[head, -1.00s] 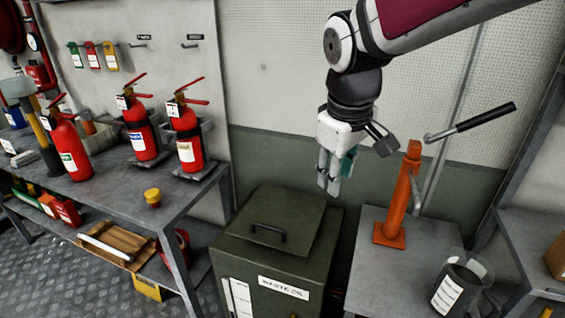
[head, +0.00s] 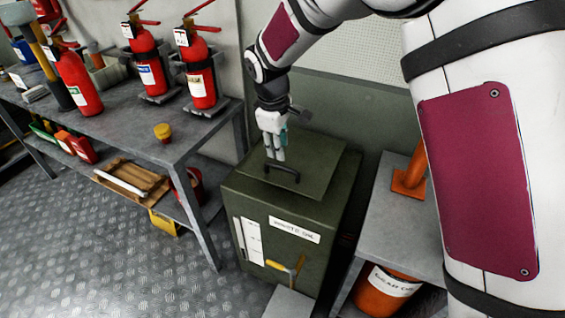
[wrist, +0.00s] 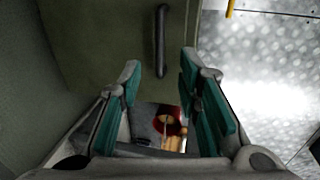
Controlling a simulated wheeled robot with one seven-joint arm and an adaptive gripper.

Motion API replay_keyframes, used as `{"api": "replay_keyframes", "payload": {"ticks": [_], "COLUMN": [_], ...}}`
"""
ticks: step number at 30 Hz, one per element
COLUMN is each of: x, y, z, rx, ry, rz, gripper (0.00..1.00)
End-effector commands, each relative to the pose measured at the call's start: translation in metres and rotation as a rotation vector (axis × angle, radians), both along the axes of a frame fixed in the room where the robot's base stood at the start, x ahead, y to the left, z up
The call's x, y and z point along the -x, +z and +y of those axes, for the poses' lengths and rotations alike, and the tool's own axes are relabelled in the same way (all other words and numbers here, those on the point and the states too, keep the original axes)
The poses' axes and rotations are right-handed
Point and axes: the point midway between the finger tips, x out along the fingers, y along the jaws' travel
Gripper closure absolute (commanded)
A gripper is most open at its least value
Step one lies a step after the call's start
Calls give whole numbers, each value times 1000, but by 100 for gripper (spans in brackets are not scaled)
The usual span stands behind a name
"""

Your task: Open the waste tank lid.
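The waste tank (head: 318,230) is a dark green box with a "waste oil" label on its front. Its flat lid (head: 318,175) lies shut on top, with a dark bar handle (head: 283,171) near the front left edge. My gripper (head: 275,157) points down just above and behind the handle in the head view. In the wrist view my gripper (wrist: 157,85) is open, its teal finger pads apart with nothing held. The handle (wrist: 161,42) shows there beyond the fingertips, roughly between their lines, and looks untouched.
A grey workbench (head: 190,135) with red fire extinguishers (head: 198,75) and a small yellow-capped item (head: 162,133) stands left of the tank. A grey stand (head: 385,215) with an orange post (head: 412,180) is on the right.

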Motion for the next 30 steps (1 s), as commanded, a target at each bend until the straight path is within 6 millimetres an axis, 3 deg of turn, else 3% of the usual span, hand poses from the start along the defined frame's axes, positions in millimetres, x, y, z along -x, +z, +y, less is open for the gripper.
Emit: {"api": "replay_keyframes", "payload": {"ticks": [6, 12, 26, 30], "x": [-7, -13, -15, -15], "y": [-44, -70, -81, -81], "z": [-3, -5, -6, -6], "rx": [2, 1, 0, 0], "ry": [-1, -1, -1, -1], "rz": [4, 2, 0, 0], "gripper": [69, 69, 69, 98]}}
